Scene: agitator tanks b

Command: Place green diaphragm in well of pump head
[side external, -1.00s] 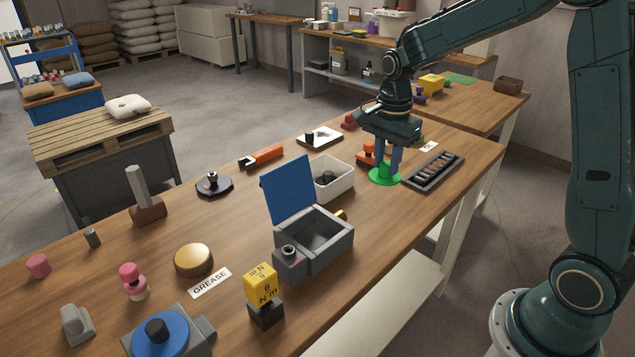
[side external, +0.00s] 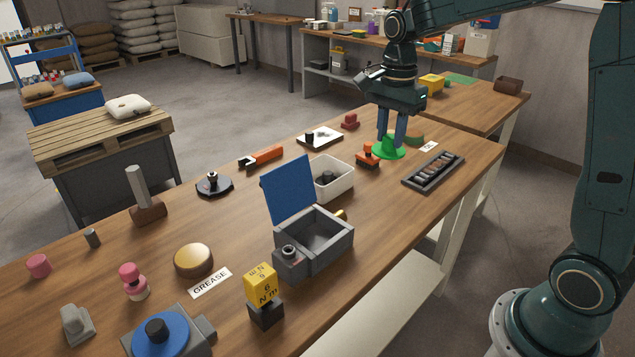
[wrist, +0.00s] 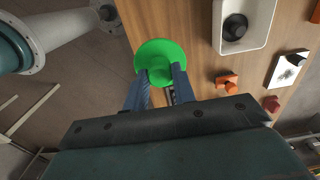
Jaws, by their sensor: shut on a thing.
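The green diaphragm (side external: 378,153) is a flat round disc with a raised hub. My gripper (side external: 391,137) points down over the bench with its blue fingers shut on that hub. In the wrist view the diaphragm (wrist: 150,55) lies flat across the fingertips of my gripper (wrist: 160,75). It seems to be off the bench, but its height is hard to judge. A grey block (side external: 200,333) at the bottom left carries a blue disc with a black knob. It may be the pump head; I cannot tell, and no empty round well shows.
A yellow block (side external: 261,284) stands at the front.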

